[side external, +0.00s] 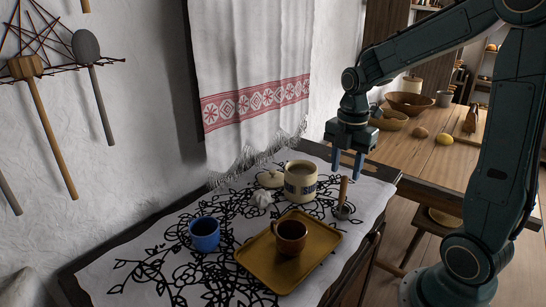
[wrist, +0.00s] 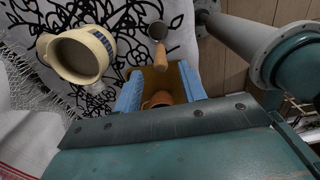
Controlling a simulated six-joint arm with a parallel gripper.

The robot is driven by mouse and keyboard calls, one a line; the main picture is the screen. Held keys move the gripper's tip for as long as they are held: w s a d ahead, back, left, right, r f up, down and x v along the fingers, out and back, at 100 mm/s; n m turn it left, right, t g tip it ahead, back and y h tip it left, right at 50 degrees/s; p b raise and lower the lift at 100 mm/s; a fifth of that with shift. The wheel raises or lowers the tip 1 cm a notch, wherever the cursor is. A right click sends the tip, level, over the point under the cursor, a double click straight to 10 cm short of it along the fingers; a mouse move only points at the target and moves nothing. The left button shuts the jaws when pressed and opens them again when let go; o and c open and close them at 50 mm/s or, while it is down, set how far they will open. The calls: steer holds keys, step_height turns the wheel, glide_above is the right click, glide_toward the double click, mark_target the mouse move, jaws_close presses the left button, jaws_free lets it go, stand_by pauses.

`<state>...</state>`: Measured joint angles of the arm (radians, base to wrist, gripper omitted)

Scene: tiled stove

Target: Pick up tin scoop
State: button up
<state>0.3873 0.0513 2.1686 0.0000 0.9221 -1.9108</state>
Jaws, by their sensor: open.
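The tin scoop (side external: 343,211) has a small grey metal bowl and a wooden handle. It is at the right side of the patterned cloth, with its handle pointing upward in the side view. In the wrist view the scoop (wrist: 158,32) is near the top centre, its handle end pointing toward my fingers. My gripper (side external: 346,174) is open, fingers down, close to the top of the handle in the side view. In the wrist view the handle end lies just ahead of the gap between the blue fingertips (wrist: 158,76). Nothing is held.
A mustard tray (side external: 255,262) holds a brown cup (side external: 290,238). A blue mug (side external: 204,235) is at the left. A fringed towel (side external: 252,90) hangs behind.

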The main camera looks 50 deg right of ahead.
mark_target(341, 202)
steer(key=shift+f, duration=0.75)
steer(key=shift+d+f, duration=0.1)
steer(key=shift+f, duration=2.5)
jaws_close()
